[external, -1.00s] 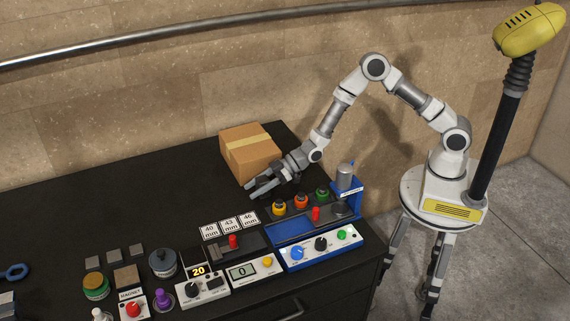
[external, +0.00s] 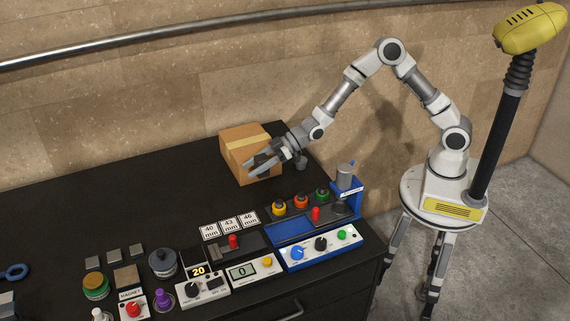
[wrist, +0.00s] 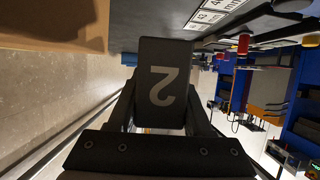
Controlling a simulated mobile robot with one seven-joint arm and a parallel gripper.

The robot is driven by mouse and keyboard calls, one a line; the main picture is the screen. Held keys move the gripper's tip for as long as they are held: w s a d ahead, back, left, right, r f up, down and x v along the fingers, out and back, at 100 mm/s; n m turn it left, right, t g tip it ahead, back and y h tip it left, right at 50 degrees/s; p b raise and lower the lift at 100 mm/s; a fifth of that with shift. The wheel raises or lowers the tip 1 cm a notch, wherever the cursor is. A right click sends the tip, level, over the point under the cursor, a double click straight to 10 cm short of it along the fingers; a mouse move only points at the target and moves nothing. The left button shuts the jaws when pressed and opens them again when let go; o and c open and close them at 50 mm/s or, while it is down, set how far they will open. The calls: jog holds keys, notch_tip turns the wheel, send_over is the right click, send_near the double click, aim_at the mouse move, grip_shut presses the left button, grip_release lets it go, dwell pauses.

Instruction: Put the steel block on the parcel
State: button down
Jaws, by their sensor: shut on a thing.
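The parcel (external: 237,139) is a brown cardboard box with a pale tape strip, upright at the back of the black table. In the wrist view its tan side (wrist: 55,22) is at the upper left. My gripper (external: 255,166) is shut on the steel block (wrist: 163,88), which looks dark and carries a grey "2", seen upside down. In the external view my fingers overlap the parcel's front right side. The block is hard to make out there. I cannot tell whether it touches the parcel.
The blue press (external: 320,243) with a grey cylinder (external: 345,175) stands to the front right. Cards marked 40, 43 and 46 (external: 229,223) lie nearer the front. Several small grey blocks (external: 114,255) sit at the front left. The table left of the parcel is clear.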

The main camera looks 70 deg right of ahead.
jog(key=shift+m+t+h, duration=0.8)
jog(key=shift+m, duration=0.1)
jog(key=w+d+r, duration=0.1)
jog(key=d+r, duration=0.1)
jog(key=d, duration=0.1)
jog(key=w+d+r+p, duration=0.1)
jog(key=d+r, duration=0.1)
jog(key=d, duration=0.2)
jog(key=w+d+r+p, duration=0.1)
jog(key=d+r, duration=0.1)
jog(key=d, duration=0.1)
jog(key=shift+w+d+r, duration=0.15)
jog(key=shift+d+r, duration=0.15)
jog(key=shift+d, duration=0.05)
jog(key=w+d+r+m+t+h+p, duration=0.1)
jog(key=d+r, duration=0.2)
jog(key=d, duration=0.5)
jog(key=d+r+m+t+h+p, duration=0.1)
jog(key=d+r+m+h+p, duration=0.15)
jog(key=d, duration=0.45)
jog(key=b, duration=0.2)
send_over(252, 143)
jog(key=shift+n+y, duration=0.35)
jog(key=shift+y, duration=0.1)
notch_tip(252, 143, down, 6)
jog(key=shift+w+a+f, duration=0.1)
jog(key=shift+a+f, duration=0.05)
jog(key=shift+f, duration=2)
